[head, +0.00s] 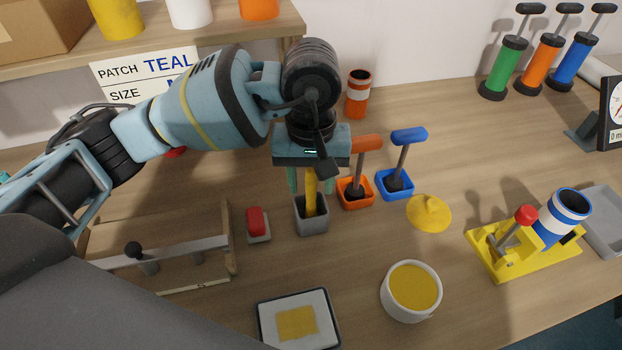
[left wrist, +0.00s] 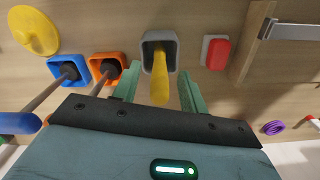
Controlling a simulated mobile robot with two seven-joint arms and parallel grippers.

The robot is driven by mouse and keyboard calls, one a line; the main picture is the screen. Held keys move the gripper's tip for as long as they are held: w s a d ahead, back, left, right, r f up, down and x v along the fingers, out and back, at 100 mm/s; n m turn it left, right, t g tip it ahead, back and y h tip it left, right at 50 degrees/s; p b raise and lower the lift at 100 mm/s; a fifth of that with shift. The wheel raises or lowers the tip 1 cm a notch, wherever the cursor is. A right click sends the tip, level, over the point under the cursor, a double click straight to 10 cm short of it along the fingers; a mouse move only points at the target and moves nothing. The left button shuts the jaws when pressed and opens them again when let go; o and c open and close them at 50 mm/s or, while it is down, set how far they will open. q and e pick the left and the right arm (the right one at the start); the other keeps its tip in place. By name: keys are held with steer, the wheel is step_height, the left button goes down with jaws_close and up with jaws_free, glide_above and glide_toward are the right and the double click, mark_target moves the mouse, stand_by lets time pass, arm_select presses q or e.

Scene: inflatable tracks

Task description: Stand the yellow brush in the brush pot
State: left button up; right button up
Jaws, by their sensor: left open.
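The yellow brush (head: 311,190) stands in a grey square pot (head: 312,224), its handle pointing up. My left gripper (head: 306,182) is above the pot, with one green finger on each side of the handle. In the left wrist view the left gripper (left wrist: 158,90) is open, with gaps between its fingers and the yellow brush (left wrist: 159,88). The grey pot (left wrist: 151,52) is around the brush's lower end, and the bristles are hidden inside it. My right gripper is not in view.
Beside the grey pot stand an orange pot (head: 355,192) and a blue pot (head: 394,185), each with a handled tool. A red-topped block (head: 257,222) is to the left. A white bowl of yellow (head: 411,290) and a yellow lid-like disc (head: 429,213) lie nearby.

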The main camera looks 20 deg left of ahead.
arm_select(q)
step_height(320, 180, up, 7)
steer(key=shift+r, duration=0.2)
steer(key=shift+f, duration=0.1)
stand_by(1.0)
